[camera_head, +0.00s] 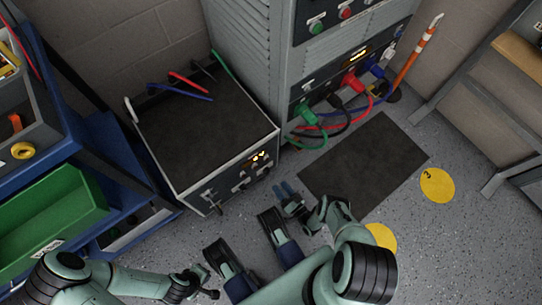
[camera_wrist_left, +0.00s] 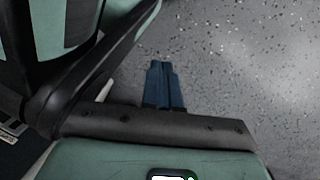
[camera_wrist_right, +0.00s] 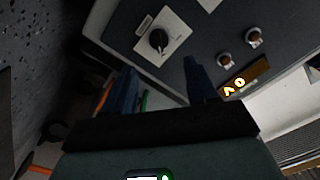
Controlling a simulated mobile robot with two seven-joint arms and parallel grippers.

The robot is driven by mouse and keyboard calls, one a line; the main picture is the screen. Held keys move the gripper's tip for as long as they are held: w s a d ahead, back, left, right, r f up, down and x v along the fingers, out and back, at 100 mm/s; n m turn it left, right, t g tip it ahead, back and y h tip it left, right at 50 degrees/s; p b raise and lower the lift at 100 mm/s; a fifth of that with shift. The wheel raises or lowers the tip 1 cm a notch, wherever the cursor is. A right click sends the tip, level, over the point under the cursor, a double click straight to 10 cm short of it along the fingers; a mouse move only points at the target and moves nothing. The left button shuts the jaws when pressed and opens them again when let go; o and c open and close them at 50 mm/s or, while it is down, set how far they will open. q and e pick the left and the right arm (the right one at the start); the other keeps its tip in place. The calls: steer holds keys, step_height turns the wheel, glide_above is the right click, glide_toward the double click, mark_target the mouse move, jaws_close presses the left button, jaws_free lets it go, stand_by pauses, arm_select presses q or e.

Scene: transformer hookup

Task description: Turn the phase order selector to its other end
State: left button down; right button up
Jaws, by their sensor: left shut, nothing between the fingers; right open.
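The phase order selector (camera_wrist_right: 158,40) is a black round knob on a white plate, seen in the right wrist view on a dark panel; which end it points to I cannot tell. In the head view a pale plate (camera_head: 209,194) sits low on the front of the dark-topped box (camera_head: 180,135). My right gripper (camera_head: 284,189) is open, its fingers toward the box front. In the right wrist view its fingers (camera_wrist_right: 161,83) are apart and empty, short of the knob. My left gripper (camera_wrist_left: 164,84) is shut and empty above the floor.
A lit amber display (camera_wrist_right: 245,78) and two small knobs (camera_wrist_right: 239,50) share the panel. A grey cabinet (camera_head: 250,50) with green, black, red and blue cables (camera_head: 330,120) stands behind right. A dark mat (camera_head: 365,163) lies on the floor. A blue shelf with a green bin (camera_head: 50,215) is left.

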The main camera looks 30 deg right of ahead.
mark_target(267, 171)
arm_select(q)
steer(key=shift+g, duration=0.7)
steer(key=shift+s+a+f+b, duration=0.1)
steer(key=shift+s+f+b, duration=0.25)
steer(key=shift+s, duration=0.35)
steer(key=shift+s+a+f+b, duration=0.1)
steer(key=shift+s+f+b, duration=0.2)
steer(key=shift+s, duration=0.35)
steer(key=shift+s+a+f+b, duration=0.1)
steer(key=shift+s+f+b, duration=0.25)
steer(key=shift+s, duration=0.35)
arm_select(e)
steer(key=w, duration=0.8)
steer(key=shift+a, duration=0.3)
steer(key=c, duration=1)
